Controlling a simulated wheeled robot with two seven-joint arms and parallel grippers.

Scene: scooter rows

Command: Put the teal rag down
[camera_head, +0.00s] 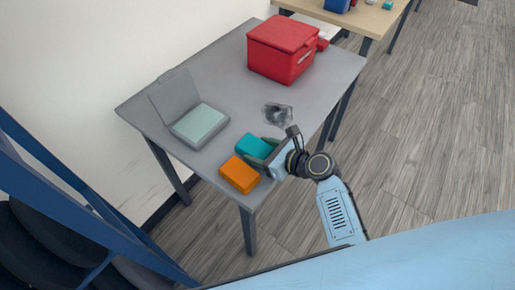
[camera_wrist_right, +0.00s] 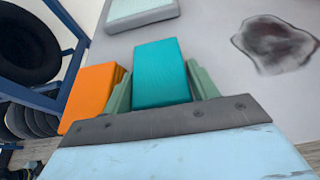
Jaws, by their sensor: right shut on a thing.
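The teal rag (camera_head: 252,146) is a block-shaped folded cloth at the near right part of the grey table (camera_head: 225,75). My right gripper (camera_head: 262,153) is shut on it. In the right wrist view the teal rag (camera_wrist_right: 160,72) sits between the two green fingers of my right gripper (camera_wrist_right: 162,88). I cannot tell whether the rag touches the tabletop. An orange block-shaped cloth (camera_head: 240,174) lies just beside it, nearer the table's front corner. My left gripper is not in view.
A dark, wet-looking smear (camera_head: 277,114) is on the tabletop beyond the rag. A grey open case (camera_head: 199,125) with a pale pad stands to the left. A red box (camera_head: 282,50) stands at the back. Blue rack bars (camera_head: 85,195) are at the lower left.

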